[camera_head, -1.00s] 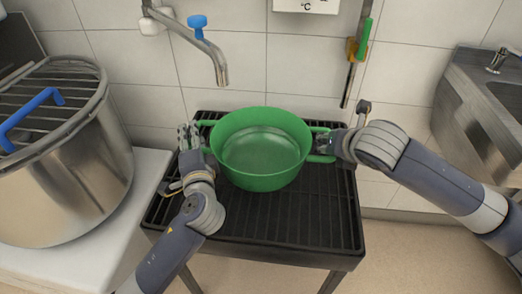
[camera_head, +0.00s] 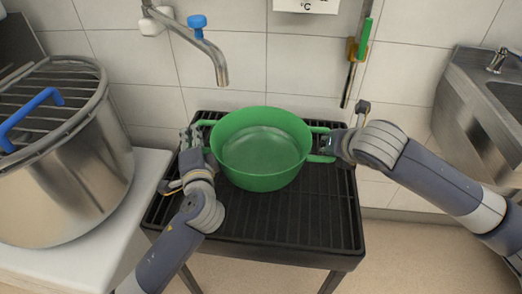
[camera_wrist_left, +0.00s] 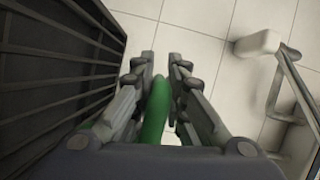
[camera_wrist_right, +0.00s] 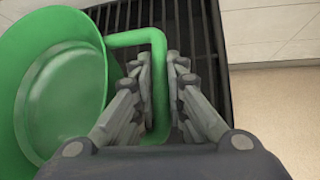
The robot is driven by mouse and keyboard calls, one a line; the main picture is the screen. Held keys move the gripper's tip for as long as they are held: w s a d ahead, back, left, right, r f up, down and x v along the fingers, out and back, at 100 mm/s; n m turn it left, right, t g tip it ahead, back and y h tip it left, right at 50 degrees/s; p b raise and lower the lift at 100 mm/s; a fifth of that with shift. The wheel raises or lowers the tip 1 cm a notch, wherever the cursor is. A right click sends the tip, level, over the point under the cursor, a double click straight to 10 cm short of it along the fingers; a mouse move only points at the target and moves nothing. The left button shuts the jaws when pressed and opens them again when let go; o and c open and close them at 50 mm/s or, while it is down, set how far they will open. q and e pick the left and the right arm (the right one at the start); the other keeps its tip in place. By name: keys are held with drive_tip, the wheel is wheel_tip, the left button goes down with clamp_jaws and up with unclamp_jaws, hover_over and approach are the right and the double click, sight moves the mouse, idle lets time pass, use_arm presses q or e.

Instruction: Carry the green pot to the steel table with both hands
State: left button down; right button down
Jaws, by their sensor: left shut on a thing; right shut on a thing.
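The green pot (camera_head: 262,150) is upright and looks empty, on or just above the black slatted stand (camera_head: 290,235) in the head view. My left gripper (camera_head: 196,140) is shut on the pot's left handle; the green handle (camera_wrist_left: 157,110) runs between its fingers in the left wrist view. My right gripper (camera_head: 332,146) is shut on the right handle (camera_wrist_right: 158,80), which passes between its fingers in the right wrist view. I cannot tell which surface is the steel table.
A large steel pot (camera_head: 65,165) with a rack and blue handle stands on a white counter (camera_head: 120,225) at left. A tap (camera_head: 205,48) hangs above the stand. A steel sink (camera_head: 490,105) is at right. Bare floor (camera_head: 420,255) lies front right.

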use_arm(q)
drive_tip(key=shift+r, duration=0.25)
use_arm(e)
drive_tip(key=shift+r, duration=0.3)
